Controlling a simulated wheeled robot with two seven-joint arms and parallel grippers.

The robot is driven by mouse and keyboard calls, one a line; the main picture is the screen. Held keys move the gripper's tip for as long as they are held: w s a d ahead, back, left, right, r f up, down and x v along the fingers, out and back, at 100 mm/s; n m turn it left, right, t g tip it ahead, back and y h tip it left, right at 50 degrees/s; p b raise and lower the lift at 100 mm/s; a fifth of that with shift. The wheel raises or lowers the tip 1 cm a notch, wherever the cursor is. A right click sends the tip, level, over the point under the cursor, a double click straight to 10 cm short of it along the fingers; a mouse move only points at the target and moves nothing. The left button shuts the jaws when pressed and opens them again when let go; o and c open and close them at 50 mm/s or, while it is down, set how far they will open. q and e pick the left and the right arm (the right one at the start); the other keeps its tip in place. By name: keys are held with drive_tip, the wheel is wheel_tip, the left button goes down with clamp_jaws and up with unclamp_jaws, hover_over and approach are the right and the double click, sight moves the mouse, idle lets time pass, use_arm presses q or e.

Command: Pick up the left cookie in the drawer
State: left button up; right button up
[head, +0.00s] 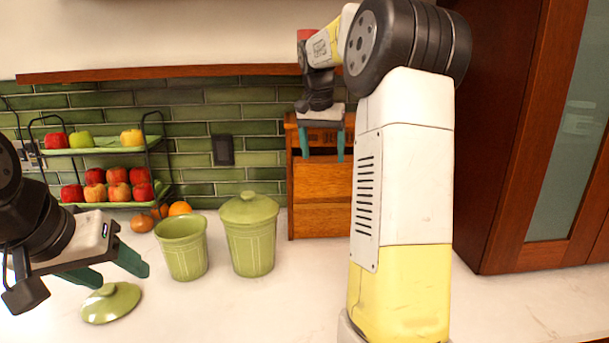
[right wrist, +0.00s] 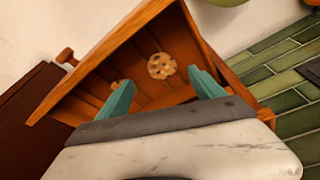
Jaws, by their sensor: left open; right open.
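A wooden chest of drawers (head: 321,205) stands on the counter against the tiled wall. The right wrist view looks into its open drawer (right wrist: 82,92). One round chocolate-chip cookie (right wrist: 161,66) lies in the drawer, fully visible between the fingertips in the picture. A second cookie (right wrist: 117,83) is mostly hidden behind one finger. My right gripper (head: 322,152) is open and empty over the chest, and its spread fingers (right wrist: 161,77) show in the right wrist view. My left gripper (head: 122,273) is open and empty at the left, above the counter by the green lid.
A green lidded canister (head: 251,235) and an open green canister (head: 182,248) stand left of the chest. A loose green lid (head: 111,302) lies in front. A two-tier fruit rack (head: 110,146) is at the back left. A wooden cabinet (head: 505,130) is at right.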

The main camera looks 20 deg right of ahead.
drive_tip(key=x, duration=0.5)
drive_tip(key=shift+a+f, duration=0.1)
drive_tip(key=shift+a, duration=0.15)
drive_tip(key=c, duration=0.8)
